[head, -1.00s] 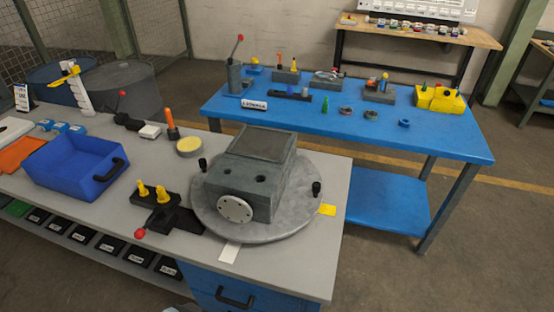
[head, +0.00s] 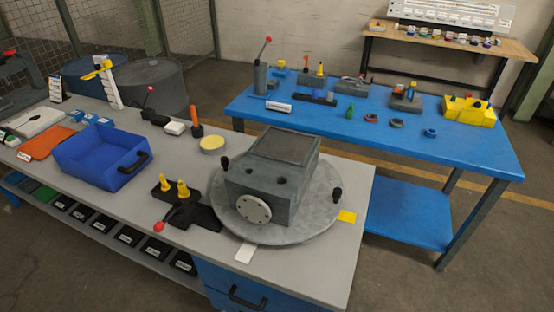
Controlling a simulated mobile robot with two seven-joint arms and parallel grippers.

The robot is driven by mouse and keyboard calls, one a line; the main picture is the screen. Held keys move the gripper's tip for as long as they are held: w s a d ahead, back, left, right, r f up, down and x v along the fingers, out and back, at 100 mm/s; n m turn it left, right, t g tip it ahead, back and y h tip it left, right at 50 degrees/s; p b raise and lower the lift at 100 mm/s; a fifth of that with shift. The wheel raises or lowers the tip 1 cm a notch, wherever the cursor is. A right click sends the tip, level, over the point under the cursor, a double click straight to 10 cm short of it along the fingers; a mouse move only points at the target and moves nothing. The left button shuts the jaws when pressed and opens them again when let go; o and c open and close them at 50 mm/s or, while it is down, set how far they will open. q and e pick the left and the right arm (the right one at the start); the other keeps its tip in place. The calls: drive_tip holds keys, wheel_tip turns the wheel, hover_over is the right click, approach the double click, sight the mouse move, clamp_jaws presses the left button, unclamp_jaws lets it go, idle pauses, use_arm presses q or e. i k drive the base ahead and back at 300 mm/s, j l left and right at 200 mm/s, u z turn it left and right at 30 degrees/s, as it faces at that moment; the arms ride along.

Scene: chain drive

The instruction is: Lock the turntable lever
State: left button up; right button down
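The round grey turntable (head: 312,228) lies on the grey workbench and carries a grey block-shaped housing (head: 258,183) with a light round flange on its front. Two black knobs stand at the turntable's rim, one at the left (head: 225,163) and one at the right (head: 337,194). A lever with a red ball end (head: 159,227) reaches out from a black block (head: 195,217) at the turntable's left edge. I cannot tell from this view whether the lever is locked. Neither of my grippers is in view.
A blue bin (head: 85,163) stands left on the workbench, near two yellow-topped pegs (head: 174,189), an orange-handled tool (head: 196,122) and a yellow-topped round tin (head: 213,143). A blue table (head: 430,155) with small parts stands behind.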

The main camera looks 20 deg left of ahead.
sight(179, 209)
drive_tip(key=k+j+u, duration=0.1)
drive_tip(key=u, duration=1.25)
drive_tip(key=i+j+u, duration=0.1)
drive_tip(key=j+u, duration=0.25)
drive_tip(key=i+j+u, duration=0.1)
drive_tip(key=u, duration=0.3)
drive_tip(key=j, duration=0.1)
